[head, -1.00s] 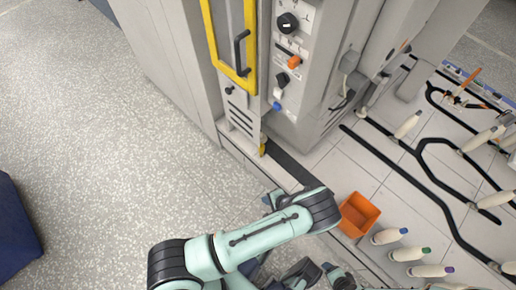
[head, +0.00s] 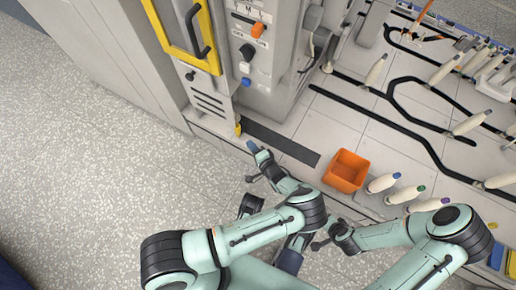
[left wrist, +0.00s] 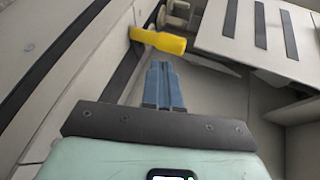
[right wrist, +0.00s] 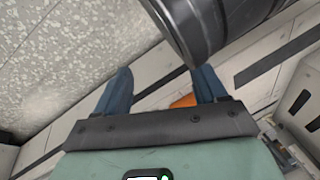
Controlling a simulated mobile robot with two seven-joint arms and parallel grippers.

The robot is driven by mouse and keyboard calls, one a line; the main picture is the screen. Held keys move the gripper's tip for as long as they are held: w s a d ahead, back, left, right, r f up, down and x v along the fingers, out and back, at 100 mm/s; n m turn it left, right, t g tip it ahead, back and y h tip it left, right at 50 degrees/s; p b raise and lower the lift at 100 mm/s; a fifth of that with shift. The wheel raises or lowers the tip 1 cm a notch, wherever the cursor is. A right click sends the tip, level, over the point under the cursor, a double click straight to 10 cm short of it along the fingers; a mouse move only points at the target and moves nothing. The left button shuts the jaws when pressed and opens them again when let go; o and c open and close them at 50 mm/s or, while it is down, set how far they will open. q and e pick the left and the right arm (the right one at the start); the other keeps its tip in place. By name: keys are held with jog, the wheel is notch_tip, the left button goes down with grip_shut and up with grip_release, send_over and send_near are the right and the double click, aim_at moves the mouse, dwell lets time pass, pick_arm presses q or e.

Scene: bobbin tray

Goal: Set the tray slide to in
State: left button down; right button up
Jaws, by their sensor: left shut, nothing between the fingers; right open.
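I cannot tell for sure which part is the tray slide. A yellow tab (head: 238,128) sticks out low on the machine's front corner, below the vent slots. It also shows close up in the left wrist view (left wrist: 160,40), lying roughly sideways. My left gripper (head: 254,148) is shut and empty, its blue fingertips (left wrist: 164,66) pointing toward the tab and just short of it, apparently apart. An orange slider knob (head: 258,28) sits higher on the control panel, with small lettering. My right gripper (right wrist: 163,88) is open and empty, its fingers spread in the right wrist view.
An orange bin (head: 346,171) stands on the white tiled deck. Several bobbins (head: 404,194) stand to its right and behind. A yellow-framed door (head: 186,36) is above. Speckled floor at left is clear.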

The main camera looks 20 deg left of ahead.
aim_at(240, 131)
pick_arm(q)
jog(key=x, duration=0.3)
jog(key=b+x, duration=0.1)
jog(key=shift+w+a+r, duration=0.2)
jog(key=shift+a, duration=0.2)
jog(key=shift+w+a+r, duration=0.1)
jog(key=shift+w+a, duration=0.3)
jog(key=shift+a, duration=0.25)
pick_arm(e)
jog(key=shift+g, duration=0.6)
jog(key=s+f, duration=0.3)
jog(key=shift+s+d+f, duration=0.1)
jog(key=shift+s+d, duration=0.15)
jog(key=shift+s, duration=0.05)
